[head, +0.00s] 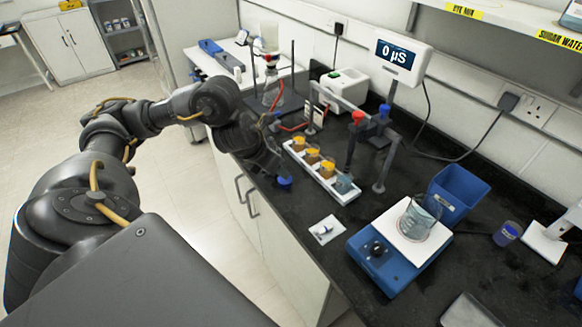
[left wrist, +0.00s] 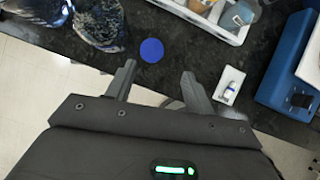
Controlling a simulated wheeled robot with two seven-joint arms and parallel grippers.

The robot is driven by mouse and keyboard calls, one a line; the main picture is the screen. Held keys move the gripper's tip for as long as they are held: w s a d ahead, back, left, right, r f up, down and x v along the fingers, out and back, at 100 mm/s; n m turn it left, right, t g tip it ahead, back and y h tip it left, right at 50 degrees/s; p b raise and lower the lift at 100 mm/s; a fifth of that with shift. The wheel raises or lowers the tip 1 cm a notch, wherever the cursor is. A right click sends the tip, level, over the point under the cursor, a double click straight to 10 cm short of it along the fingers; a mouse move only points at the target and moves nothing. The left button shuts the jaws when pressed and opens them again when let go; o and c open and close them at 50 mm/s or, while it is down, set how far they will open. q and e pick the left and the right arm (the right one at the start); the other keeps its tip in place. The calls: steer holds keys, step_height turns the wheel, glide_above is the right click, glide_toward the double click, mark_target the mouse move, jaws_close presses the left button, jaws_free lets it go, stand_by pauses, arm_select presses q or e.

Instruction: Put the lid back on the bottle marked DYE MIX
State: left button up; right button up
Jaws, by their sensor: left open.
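A round blue lid (head: 285,182) lies flat on the black counter near its front edge, and it also shows in the left wrist view (left wrist: 151,50). My left gripper (left wrist: 158,82) is open and empty; the lid lies just beyond the fingertips, apart from them. In the head view the gripper (head: 268,160) is dark against the counter, close to the lid. A white rack (head: 325,178) holds several jars with orange tops and, at its near end, a grey-blue jar (head: 344,183) without an orange top. I cannot read DYE MIX on any bottle. My right gripper is not in view.
A small white card with an item (head: 325,230) lies right of the lid. A blue stirrer (head: 385,262) with a beaker (head: 418,218), a blue bin (head: 458,193) and a purplish cup (head: 507,234) stand farther right. Yellow shelf labels (head: 465,11) hang above.

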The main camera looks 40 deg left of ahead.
arm_select(q)
steer(key=b, duration=0.1)
glide_above(283, 181)
steer(key=s, duration=0.3)
steer(key=f, duration=0.4)
steer(key=shift+w, duration=0.25)
steer(key=shift+w+f, duration=0.15)
steer(key=shift+f, duration=0.1)
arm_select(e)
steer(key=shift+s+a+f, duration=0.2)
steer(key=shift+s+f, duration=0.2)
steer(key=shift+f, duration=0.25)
arm_select(q)
steer(key=x, duration=0.5)
steer(key=shift+a+f, duration=0.15)
steer(key=shift+a, duration=0.05)
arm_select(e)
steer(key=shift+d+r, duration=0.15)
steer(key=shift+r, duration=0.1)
arm_select(q)
steer(key=c, duration=0.7)
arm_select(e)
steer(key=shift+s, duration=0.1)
